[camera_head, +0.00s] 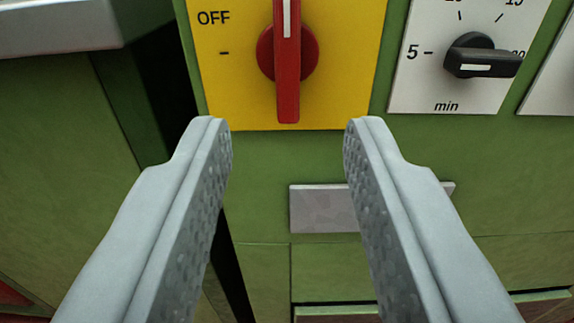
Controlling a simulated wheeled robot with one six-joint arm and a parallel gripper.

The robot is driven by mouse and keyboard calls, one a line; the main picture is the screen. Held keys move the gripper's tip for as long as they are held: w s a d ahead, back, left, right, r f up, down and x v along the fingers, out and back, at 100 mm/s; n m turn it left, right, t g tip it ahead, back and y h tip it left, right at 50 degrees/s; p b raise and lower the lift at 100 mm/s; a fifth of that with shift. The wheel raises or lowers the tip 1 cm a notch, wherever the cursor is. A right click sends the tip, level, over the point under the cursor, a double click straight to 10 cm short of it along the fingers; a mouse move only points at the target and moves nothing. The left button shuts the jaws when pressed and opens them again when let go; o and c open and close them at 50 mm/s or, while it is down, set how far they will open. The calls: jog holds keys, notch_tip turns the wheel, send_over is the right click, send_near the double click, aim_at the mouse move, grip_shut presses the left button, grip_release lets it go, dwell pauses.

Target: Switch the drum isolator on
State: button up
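The drum isolator is a red rotary handle (288,75) on a yellow plate (350,60) at the top middle. The handle stands vertical, with a white line on its upper part. "OFF" and a short dash are printed to its left on the plate; the plate's top is cut off by the picture edge. My gripper (288,128) is open and empty. Its two fingers lie left and right of the handle's line, with the tips near the plate's lower edge, below the handle. The gripper does not touch the handle as far as I can see.
A black timer knob (480,57) on a white plate (430,90) marked "min" sits to the right. A blank grey label (318,208) is on the green panel below, partly behind the right finger. A grey ledge (55,28) juts out at upper left, beside a dark gap.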

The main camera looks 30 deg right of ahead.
jog(key=v, duration=0.9)
jog(key=shift+s+a, duration=0.25)
jog(key=shift+s, duration=0.05)
jog(key=s+a+r+n+t+y, duration=0.1)
jog(key=s+a+r+n+y, duration=0.3)
jog(key=r, duration=0.6)
jog(key=s+a+r+t+y, duration=0.25)
jog(key=s+a+r, duration=0.4)
jog(key=r, duration=0.35)
jog(key=s+a+r+n+y, duration=0.1)
jog(key=s+r, duration=0.2)
jog(key=s, duration=0.4)
jog(key=s+a+r+n+y, duration=0.1)
jog(key=s+r, duration=0.2)
jog(key=s, duration=0.5)
jog(key=s+a+r+n+g+y, duration=0.1)
jog(key=s+r, duration=0.3)
jog(key=s, duration=0.4)
jog(key=shift+a, duration=0.5)
jog(key=shift+y, duration=0.25)
